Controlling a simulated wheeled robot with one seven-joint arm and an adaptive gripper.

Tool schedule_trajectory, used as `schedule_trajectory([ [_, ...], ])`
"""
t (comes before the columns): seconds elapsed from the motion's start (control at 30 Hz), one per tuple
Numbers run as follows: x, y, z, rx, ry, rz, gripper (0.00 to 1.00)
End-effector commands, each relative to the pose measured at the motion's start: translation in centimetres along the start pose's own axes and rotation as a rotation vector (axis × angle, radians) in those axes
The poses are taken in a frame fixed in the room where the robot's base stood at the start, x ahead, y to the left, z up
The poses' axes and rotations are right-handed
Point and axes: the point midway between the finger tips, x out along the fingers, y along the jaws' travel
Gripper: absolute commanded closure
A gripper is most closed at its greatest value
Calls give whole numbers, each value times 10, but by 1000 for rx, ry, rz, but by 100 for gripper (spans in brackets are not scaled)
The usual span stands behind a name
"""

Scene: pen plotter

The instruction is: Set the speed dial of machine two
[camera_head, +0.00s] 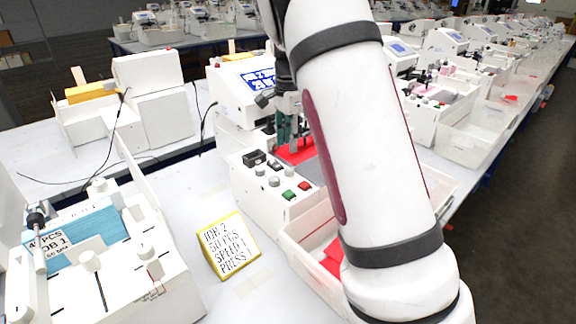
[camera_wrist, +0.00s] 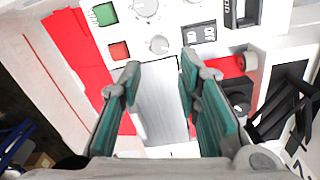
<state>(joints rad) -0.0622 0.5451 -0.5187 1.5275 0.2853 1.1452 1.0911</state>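The machine in the middle (camera_head: 245,185) has a lit screen (camera_head: 258,82) and a sloped front panel. The panel carries several grey dials (camera_head: 275,181), a green button (camera_head: 288,196) and a red button (camera_head: 304,186). In the wrist view, a dial (camera_wrist: 158,45) lies beside the red button (camera_wrist: 120,50); another (camera_wrist: 145,6) is at the top edge. Which is the speed dial I cannot tell. My gripper (camera_head: 292,142) is over the red sheet behind the panel. In the wrist view, its teal-padded fingers (camera_wrist: 160,66) are apart and empty, over a grey metal plate (camera_wrist: 160,100).
A yellow-edged sign (camera_head: 229,246) reads JOB 2, 50 PCS, with speed and press lines whose values are unclear. Another machine with blue cards (camera_head: 85,235) is at left. The tabletop between is mostly bare.

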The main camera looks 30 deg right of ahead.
Motion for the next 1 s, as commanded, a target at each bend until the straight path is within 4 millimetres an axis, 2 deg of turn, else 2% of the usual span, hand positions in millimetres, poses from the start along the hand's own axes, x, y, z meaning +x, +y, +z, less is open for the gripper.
schedule_trajectory([
  [0.2,44,2,0,0,-1,4,69],
  [0.4,72,1,0,0,-1,2,69],
  [0.6,85,1,0,0,-1,0,69],
  [0.87,87,0,0,-1,-1,-1,69],
  [0.9,87,0,0,0,-1,-1,71],
  [1.0,87,0,0,-1,-1,-1,94],
])
